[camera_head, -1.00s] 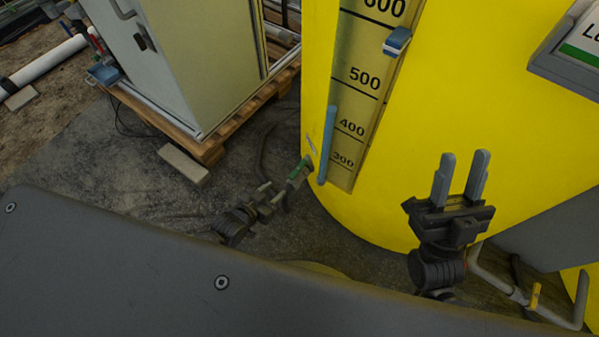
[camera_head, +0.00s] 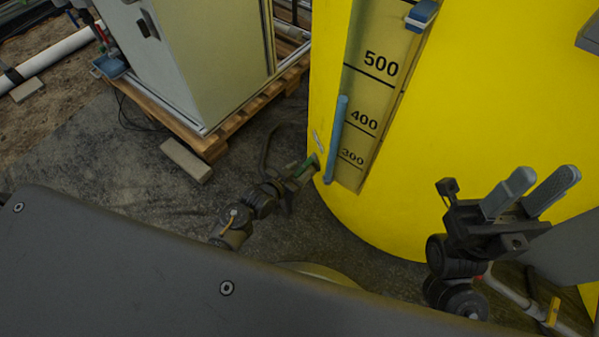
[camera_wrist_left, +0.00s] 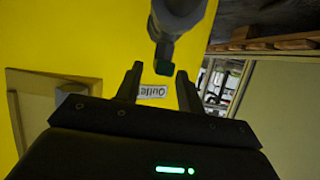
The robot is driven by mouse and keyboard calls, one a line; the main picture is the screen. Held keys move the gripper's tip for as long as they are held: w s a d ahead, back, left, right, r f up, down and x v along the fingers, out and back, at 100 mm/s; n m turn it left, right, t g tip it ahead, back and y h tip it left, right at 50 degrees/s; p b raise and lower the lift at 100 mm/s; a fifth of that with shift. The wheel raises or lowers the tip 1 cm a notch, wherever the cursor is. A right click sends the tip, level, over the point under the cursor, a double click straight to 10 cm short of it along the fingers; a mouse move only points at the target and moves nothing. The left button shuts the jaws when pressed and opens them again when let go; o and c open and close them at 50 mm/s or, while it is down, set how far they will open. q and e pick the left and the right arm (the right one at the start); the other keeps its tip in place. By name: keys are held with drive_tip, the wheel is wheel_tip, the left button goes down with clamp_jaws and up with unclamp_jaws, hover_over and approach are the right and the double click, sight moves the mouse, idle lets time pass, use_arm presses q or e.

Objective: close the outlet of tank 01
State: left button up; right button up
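The yellow tank (camera_head: 480,110) carries a level scale and stands at the right in the head view. A small green part (camera_head: 308,166) shows low on its left side, by my left gripper (camera_head: 284,184). The left wrist view shows a grey pipe fitting (camera_wrist_left: 175,30) with a dark green end (camera_wrist_left: 164,68) beyond and between my fingertips. A white outlet label (camera_wrist_left: 153,91) is on the yellow wall. My left gripper is open, its fingers apart; contact with the fitting cannot be told. My right gripper (camera_head: 532,192) is open and empty in front of the tank.
A pale cabinet (camera_head: 205,60) stands on a wooden pallet (camera_head: 225,135) at the upper left. A loose block (camera_head: 186,160) lies on the dark floor beside it. A dark curved hose (camera_head: 268,145) is behind my left gripper. Pipework (camera_head: 525,300) is under my right gripper.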

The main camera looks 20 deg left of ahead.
use_arm(q)
drive_tip(key=shift+w+d+f, duration=0.1)
drive_tip(key=shift+w+f, duration=0.05)
drive_tip(key=shift+w, duration=0.2)
drive_tip(key=shift+c, duration=0.2)
clamp_jaws()
